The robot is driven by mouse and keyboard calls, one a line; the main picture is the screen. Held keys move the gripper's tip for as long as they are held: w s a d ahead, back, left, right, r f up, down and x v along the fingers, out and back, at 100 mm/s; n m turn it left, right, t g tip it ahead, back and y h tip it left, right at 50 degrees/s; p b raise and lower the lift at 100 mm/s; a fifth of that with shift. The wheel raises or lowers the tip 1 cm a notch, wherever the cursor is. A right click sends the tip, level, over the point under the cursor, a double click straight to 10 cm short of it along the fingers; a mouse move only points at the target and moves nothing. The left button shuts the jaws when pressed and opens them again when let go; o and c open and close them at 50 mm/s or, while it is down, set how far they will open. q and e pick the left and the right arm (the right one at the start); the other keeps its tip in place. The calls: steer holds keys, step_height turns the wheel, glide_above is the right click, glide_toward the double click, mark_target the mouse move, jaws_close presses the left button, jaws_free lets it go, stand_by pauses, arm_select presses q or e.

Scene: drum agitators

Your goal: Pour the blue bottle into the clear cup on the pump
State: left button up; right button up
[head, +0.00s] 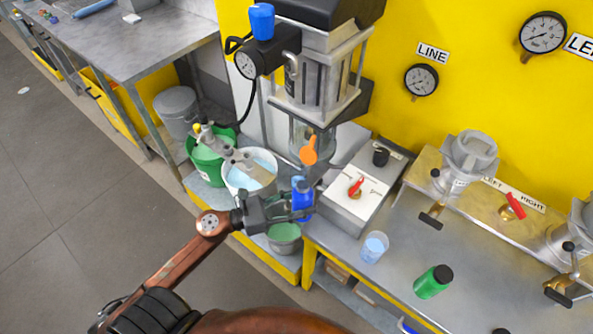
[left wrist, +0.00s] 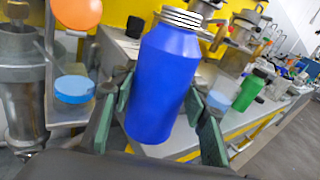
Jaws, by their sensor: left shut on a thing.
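My left gripper (head: 301,205) is shut on the blue bottle (head: 303,200), in front of the pump and above a pail of green liquid. In the left wrist view the blue bottle (left wrist: 165,80) stands between the two fingers (left wrist: 160,112), leaning a little, with its silver threaded neck up. The pump (head: 317,75) is a tall grey machine against the yellow wall. A clear cup (head: 300,130) appears low on the pump, behind an orange round handle (head: 309,150), partly hidden. The bottle is below the clear cup and apart from it. My right gripper is out of view.
A clear beaker of light blue liquid (head: 373,248) and a green bottle (head: 433,282) stand on the grey bench. A white-topped box with a red handle (head: 356,188) is right of the blue bottle. A white bucket (head: 250,168) and a green bucket (head: 207,155) stand left.

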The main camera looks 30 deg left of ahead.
mark_target(302, 188)
arm_select(q)
steer(key=shift+w+a+r+n+p, duration=0.15)
steer(key=shift+r+n+p, duration=0.45)
steer(key=shift+p, duration=0.6)
steer(key=n+p, duration=0.2)
steer(key=p, duration=0.2)
steer(key=shift+w+a+f+n+g, duration=0.15)
steer(key=shift+w+a+n+g, duration=0.1)
steer(key=shift+w+n+g, duration=0.15)
steer(key=r+p, duration=0.1)
steer(key=r+n+p, duration=0.1)
steer(key=p, duration=0.1)
steer(key=r+p, duration=0.1)
steer(key=p, duration=0.1)
steer(key=shift+w+a+r+n, duration=0.1)
steer(key=shift+w+a+n, duration=0.05)
steer(key=shift+a+n, duration=0.15)
steer(key=shift+f+n+g, duration=0.4)
steer(key=shift+f+n, duration=0.1)
steer(key=shift+f, duration=0.4)
steer(key=shift+w+d, duration=0.1)
steer(key=shift+f, duration=0.1)
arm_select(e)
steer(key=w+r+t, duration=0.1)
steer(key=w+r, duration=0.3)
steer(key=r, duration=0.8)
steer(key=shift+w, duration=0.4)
